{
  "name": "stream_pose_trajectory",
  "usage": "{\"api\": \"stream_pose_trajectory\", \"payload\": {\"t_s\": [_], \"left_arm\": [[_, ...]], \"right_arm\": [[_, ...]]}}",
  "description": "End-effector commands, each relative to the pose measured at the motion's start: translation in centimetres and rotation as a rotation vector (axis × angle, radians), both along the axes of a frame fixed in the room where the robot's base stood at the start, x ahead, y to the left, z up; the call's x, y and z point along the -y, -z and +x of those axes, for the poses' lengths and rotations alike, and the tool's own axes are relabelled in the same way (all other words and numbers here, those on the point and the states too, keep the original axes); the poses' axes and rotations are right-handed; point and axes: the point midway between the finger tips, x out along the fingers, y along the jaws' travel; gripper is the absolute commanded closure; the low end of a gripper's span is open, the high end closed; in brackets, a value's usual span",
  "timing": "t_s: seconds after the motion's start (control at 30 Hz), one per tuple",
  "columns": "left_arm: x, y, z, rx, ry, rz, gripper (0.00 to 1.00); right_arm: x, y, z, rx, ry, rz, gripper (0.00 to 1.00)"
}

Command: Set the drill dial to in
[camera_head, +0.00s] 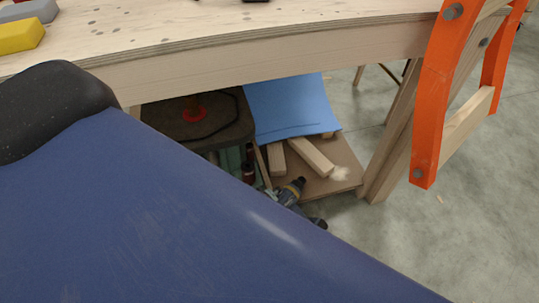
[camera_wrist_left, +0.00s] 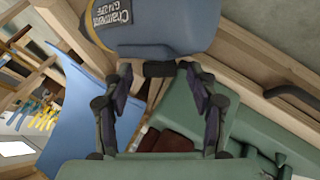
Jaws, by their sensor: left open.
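My right gripper is in neither view.
The workbench (camera_head: 250,57) overhangs the shelf (camera_head: 340,172), which holds wood offcuts (camera_head: 311,158) and a blue sheet (camera_head: 290,105). An orange-sided frame (camera_head: 431,110) stands at the right. A blue rounded body with lettering (camera_wrist_left: 155,25) is close beyond the left fingers.

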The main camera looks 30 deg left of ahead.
Motion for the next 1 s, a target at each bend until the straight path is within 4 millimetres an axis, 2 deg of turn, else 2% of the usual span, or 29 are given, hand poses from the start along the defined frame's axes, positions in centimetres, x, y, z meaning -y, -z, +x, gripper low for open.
{"api": "stream_pose_trajectory", "payload": {"t_s": [0.57, 1.0], "left_arm": [[0.0, 0.0, 0.4, -0.039, -0.035, 0.002, 0.42], [0.1, 0.1, 0.7, -0.159, -0.129, 0.011, 0.42]], "right_arm": [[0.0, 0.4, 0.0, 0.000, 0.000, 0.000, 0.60], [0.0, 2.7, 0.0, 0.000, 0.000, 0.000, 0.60]]}}
